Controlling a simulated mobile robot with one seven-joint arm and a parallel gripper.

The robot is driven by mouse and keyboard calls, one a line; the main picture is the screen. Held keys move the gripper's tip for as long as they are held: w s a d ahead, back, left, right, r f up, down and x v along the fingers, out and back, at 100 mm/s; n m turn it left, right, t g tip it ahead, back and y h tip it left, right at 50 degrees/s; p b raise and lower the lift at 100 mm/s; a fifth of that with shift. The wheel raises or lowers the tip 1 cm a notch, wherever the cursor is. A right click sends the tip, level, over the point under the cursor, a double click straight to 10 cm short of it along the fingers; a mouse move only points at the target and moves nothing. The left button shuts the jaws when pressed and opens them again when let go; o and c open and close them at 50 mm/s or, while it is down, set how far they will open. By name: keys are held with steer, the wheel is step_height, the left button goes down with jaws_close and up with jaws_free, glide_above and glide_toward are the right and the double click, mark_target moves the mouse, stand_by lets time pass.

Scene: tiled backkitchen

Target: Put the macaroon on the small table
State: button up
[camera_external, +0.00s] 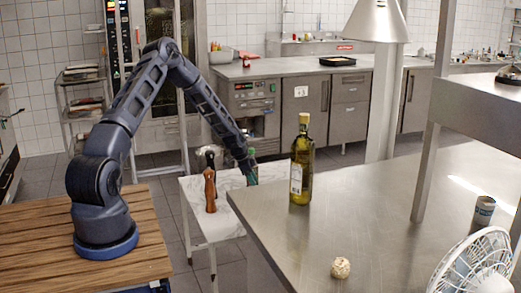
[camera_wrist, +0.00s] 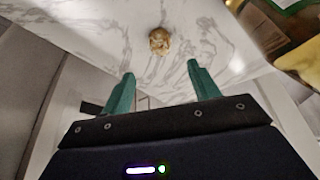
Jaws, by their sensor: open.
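The small table (camera_external: 228,187) has a white veined marble top, which also fills the upper wrist view (camera_wrist: 90,28). A small golden-brown lump (camera_wrist: 159,41), which looks like the macaroon, lies on this marble, ahead of my fingertips and apart from them. I cannot make it out in the external view. My gripper (camera_external: 251,178) is low over the right part of the small table, beside the steel counter. In the wrist view its green fingers (camera_wrist: 160,75) are spread with nothing between them.
A brown pepper mill (camera_external: 210,188) stands on the small table. An oil bottle (camera_external: 301,165) stands near the edge of the steel counter (camera_external: 375,205). A pale, speckled ball (camera_external: 341,267) lies on the counter, left of a white fan (camera_external: 475,265). A can (camera_external: 484,209) stands behind the fan.

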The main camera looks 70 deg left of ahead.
steer(key=s+d+r+y, duration=0.1)
steer(key=s+d+r, duration=0.2)
steer(key=d+r, duration=0.75)
steer(key=s+d+r+n+g, duration=0.1)
steer(key=s+d+r, duration=0.2)
steer(key=d+r, duration=0.8)
steer(key=s+d+r+y, duration=0.1)
steer(key=s+d+r, duration=0.35)
steer(key=r, duration=1.15)
steer(key=s+d+r+n, duration=0.2)
steer(key=s+d+r, duration=0.8)
steer(key=s+d, duration=0.45)
steer(key=s, duration=0.6)
steer(key=s+d+r+n+t, duration=0.1)
steer(key=s+d, duration=0.1)
steer(key=s, duration=0.7)
steer(key=shift+d+t, duration=0.25)
steer(key=shift+t, duration=0.05)
